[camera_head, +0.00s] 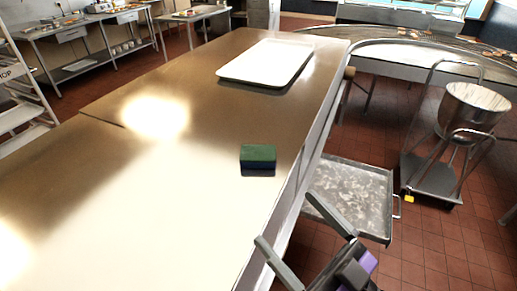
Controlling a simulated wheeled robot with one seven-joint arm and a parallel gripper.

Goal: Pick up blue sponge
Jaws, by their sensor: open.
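A sponge (258,154) lies on the steel table, near its right edge. It looks like a small block with a green top and a dark blue lower side. My gripper (291,228) is at the bottom right of the view, nearer to me than the sponge and over the table's right edge. Its two grey fingers are wide apart with nothing between them. The gripper and the sponge are clearly apart. No part of the sponge is covered by my gripper.
The steel table (180,175) is mostly clear around the sponge. A white tray (266,62) lies farther back on it. Right of the table are a low grey cart (352,192) and a metal bowl on a trolley (472,108). A rack (20,90) stands at left.

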